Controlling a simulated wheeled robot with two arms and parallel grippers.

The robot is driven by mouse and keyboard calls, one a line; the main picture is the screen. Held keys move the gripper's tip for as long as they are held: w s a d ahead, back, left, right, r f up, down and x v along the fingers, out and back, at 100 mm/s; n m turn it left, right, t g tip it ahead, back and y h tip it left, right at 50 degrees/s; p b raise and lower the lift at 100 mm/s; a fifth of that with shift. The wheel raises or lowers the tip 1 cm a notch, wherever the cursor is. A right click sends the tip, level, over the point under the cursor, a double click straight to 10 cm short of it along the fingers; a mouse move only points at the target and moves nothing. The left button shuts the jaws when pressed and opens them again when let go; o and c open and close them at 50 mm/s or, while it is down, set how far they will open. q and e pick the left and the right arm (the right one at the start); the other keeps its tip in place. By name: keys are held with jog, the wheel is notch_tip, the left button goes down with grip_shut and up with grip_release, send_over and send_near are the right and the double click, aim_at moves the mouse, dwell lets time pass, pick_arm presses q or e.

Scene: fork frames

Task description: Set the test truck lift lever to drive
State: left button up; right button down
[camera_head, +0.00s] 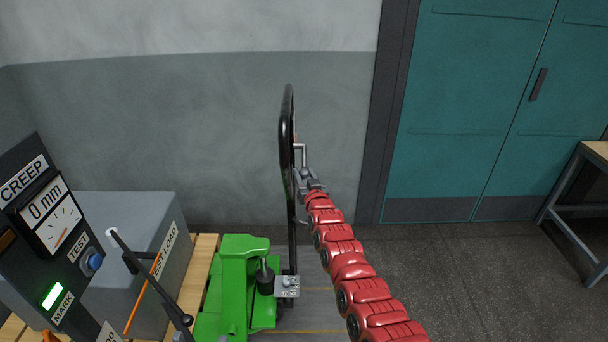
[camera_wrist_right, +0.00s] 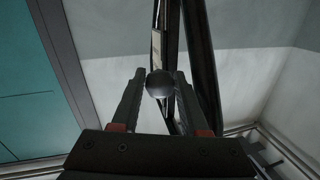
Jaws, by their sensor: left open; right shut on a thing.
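The green test truck (camera_head: 235,285) stands at the lower middle of the head view, with its tall black loop handle (camera_head: 287,130) upright. A small grey lever (camera_head: 304,156) shows at the handle's right side. My right gripper (camera_head: 308,184) is beside the handle, at the end of my red arm. In the right wrist view, a dark round knob (camera_wrist_right: 159,84) sits between the fingertips of my right gripper (camera_wrist_right: 158,90), which is shut on it. The black handle (camera_wrist_right: 200,70) passes close behind. The lever's setting cannot be read. My left gripper is not in view.
A dark panel (camera_head: 75,265) marked CREEP, with a 0 mm dial (camera_head: 50,212), stands at left. A grey load block (camera_head: 130,215) rests on a wooden pallet (camera_head: 200,255). Teal doors (camera_head: 470,110) and a table (camera_head: 596,150) are at right. The floor between is clear.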

jog(key=shift+s+r+p, duration=0.1)
jog(key=shift+r+p, duration=0.3)
jog(key=shift+r, duration=0.25)
jog(key=shift+s+r+g+p, duration=0.15)
jog(key=shift+r+g+p, duration=0.45)
jog(key=shift+g+p, duration=0.3)
jog(key=shift+r+m+h, duration=0.2)
jog(key=shift+m+h, duration=0.1)
jog(key=shift+s+r+g+b, duration=0.2)
jog(key=shift+r+g+b, duration=0.5)
jog(key=shift+g, duration=0.5)
jog(key=c, duration=0.7)
grip_release()
jog(key=shift+a, duration=0.1)
jog(key=shift+s, duration=0.1)
